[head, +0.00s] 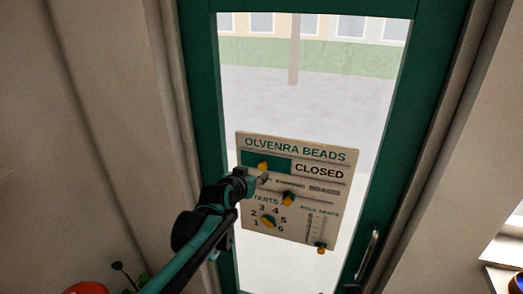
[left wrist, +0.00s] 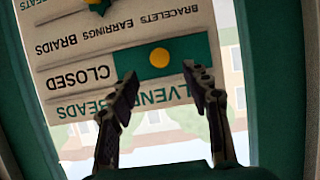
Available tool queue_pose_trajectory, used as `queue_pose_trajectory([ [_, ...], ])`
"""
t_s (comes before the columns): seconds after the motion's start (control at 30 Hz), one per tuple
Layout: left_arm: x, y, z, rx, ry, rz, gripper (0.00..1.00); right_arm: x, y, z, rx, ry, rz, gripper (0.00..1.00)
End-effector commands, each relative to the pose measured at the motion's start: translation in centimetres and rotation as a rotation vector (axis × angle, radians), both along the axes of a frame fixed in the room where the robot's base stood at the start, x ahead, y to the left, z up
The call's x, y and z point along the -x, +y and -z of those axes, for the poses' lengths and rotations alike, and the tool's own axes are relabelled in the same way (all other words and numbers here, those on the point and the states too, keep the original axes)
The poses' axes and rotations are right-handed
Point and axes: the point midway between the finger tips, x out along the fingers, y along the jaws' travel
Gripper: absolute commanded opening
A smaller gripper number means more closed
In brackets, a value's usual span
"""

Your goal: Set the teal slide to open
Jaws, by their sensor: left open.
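The teal slide (head: 277,163) is a teal plate with a yellow knob, set in the upper row of the OLVENRA BEADS board (head: 297,239). It sits at the left of its row, and the word CLOSED shows to its right. In the left wrist view the board is upside down, and the teal slide (left wrist: 185,52) lies just past my fingertips. My left gripper (head: 264,177) is open just below the knob. In the left wrist view my left gripper (left wrist: 160,76) has its fingertips to either side of the knob, apparently apart from it. My right gripper is out of view.
The board hangs on the glass of a green-framed door (head: 202,70). Below the slide are a second yellow knob (head: 288,198), a number dial (head: 268,221) and a vertical slider (head: 320,248). A door handle (head: 368,255) is at lower right. A red round object (head: 86,288) is at lower left.

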Motion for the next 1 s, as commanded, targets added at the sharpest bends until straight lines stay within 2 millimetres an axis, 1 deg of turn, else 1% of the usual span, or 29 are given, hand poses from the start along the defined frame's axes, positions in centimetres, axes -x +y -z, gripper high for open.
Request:
queue_pose_trajectory([
  [0.03,-0.4,-0.2,-0.5,0.001,-0.005,0.001,0.48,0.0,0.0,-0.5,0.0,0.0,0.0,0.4],
  [0.1,-0.9,-0.4,-0.4,0.002,-0.009,0.003,0.48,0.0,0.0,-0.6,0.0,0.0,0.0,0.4],
  [0.27,-2.6,-1.0,0.4,0.001,-0.009,0.003,0.48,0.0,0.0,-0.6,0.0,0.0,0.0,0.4],
  [0.5,-5.8,-2.0,1.8,0.001,-0.009,0.002,0.48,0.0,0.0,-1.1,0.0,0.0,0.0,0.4],
  [0.6,-6.7,-2.3,2.2,0.001,-0.009,0.002,0.48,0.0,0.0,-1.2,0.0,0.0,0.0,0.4],
  [0.77,-7.3,-2.5,2.5,0.001,-0.008,0.002,0.48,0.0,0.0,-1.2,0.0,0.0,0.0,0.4],
  [0.97,-7.3,-2.5,2.5,0.001,-0.008,0.002,0.48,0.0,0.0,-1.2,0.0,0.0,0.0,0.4],
  [1.0,-7.3,-2.5,2.5,0.001,-0.008,0.002,0.46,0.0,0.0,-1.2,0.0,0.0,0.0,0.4],
])
